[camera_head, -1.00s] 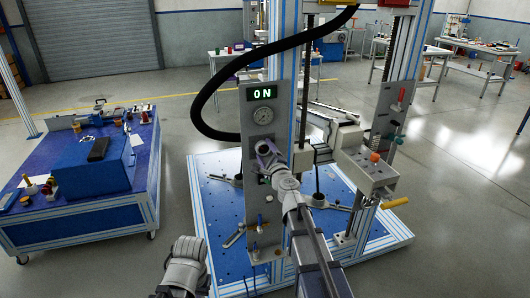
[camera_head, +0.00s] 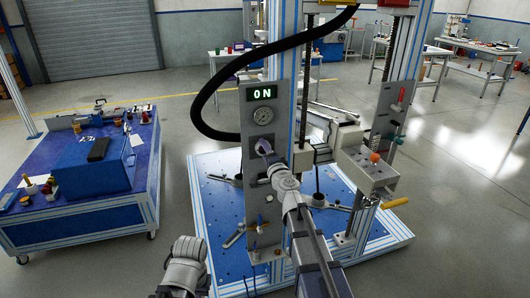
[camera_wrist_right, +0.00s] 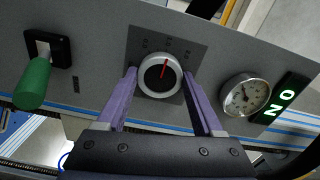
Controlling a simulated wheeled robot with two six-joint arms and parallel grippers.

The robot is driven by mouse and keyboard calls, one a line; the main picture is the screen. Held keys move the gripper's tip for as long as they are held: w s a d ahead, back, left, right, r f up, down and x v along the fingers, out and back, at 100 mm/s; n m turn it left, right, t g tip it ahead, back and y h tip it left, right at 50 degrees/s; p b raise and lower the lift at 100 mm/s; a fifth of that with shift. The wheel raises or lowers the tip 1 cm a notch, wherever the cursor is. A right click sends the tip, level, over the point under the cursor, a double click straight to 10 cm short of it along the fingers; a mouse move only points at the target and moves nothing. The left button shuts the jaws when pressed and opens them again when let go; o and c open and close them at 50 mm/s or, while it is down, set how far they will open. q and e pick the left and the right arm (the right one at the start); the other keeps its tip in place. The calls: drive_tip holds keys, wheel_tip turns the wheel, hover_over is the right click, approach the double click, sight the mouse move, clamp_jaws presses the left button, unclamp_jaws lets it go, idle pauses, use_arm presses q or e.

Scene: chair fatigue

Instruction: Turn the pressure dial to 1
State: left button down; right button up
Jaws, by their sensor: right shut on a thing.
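The pressure dial (camera_wrist_right: 158,78) is a round knob with a pale rim, a dark face and a red pointer, set on a dark marked plate on the grey panel (camera_head: 260,104). In the head view my right gripper (camera_head: 264,150) is at the panel below the gauge and largely hides the dial. My left gripper is out of view; only a grey arm part shows at bottom.
A round gauge (camera_head: 263,116) and a lit green "ON" display (camera_head: 258,94) sit above the dial. A green handle (camera_wrist_right: 33,84) sticks out of the panel. A black hose (camera_head: 205,100) curves left of the panel. A blue table (camera_head: 140,196) stands at left.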

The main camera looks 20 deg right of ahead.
idle(0.4)
drive_tip(key=o, duration=1.4)
drive_tip(key=s, duration=0.7)
drive_tip(key=shift+s+d, duration=0.15)
drive_tip(key=shift+s, duration=0.25)
